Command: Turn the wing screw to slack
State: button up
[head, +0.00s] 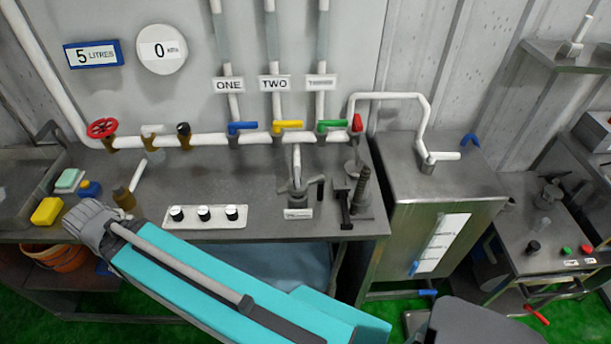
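A dark fitting (297,192) with small side arms stands on the bench under a white down-pipe, behind a small label plate. It may carry the wing screw, but it is too small to be sure. To its right is a dark post clamp (362,190) with an upright screw. I cannot tell whether either is tight or slack. My teal arm crosses the lower middle and ends at a grey ribbed part (92,220) over the bench's left front. I make out no gripper fingers in this view.
The bench (205,182) carries a white three-knob panel (204,215), sponges and small bottles at left. A white pipe with red, blue, yellow and green valve handles runs behind. A steel tank (425,235) stands right of the bench. An orange bucket (58,256) is below left.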

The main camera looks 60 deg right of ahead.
aim_at(297, 181)
jog(key=k, duration=2.05)
jog(key=z, duration=0.95)
jog(key=i, duration=1)
jog(key=u, duration=0.1)
